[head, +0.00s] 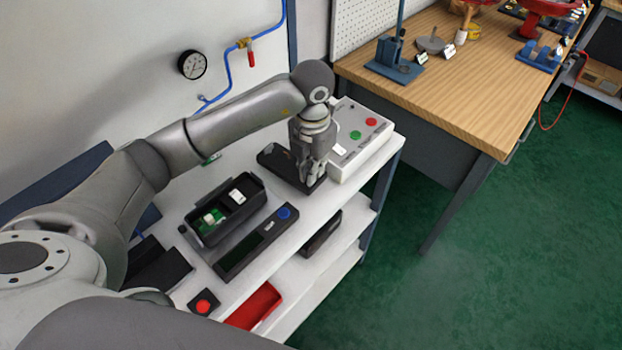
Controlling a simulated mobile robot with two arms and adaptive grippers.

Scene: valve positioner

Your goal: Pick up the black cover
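A flat black piece (274,158), which looks like the black cover, lies on the white top shelf beside the grey control box. My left gripper (311,178) points down over its right part, with the fingertips at or just above it. The gripper hides part of the piece, and I cannot tell whether the fingers touch it or how far apart they are. An open black housing (207,240) with a green circuit board and a white part inside sits nearer on the same shelf. My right gripper is not in view.
The control box (373,144) with red and green buttons stands right of the gripper. A black device (240,258) with a blue button, a red button box (204,303) and a red tray (256,306) are nearer. A wooden workbench (475,95) stands right.

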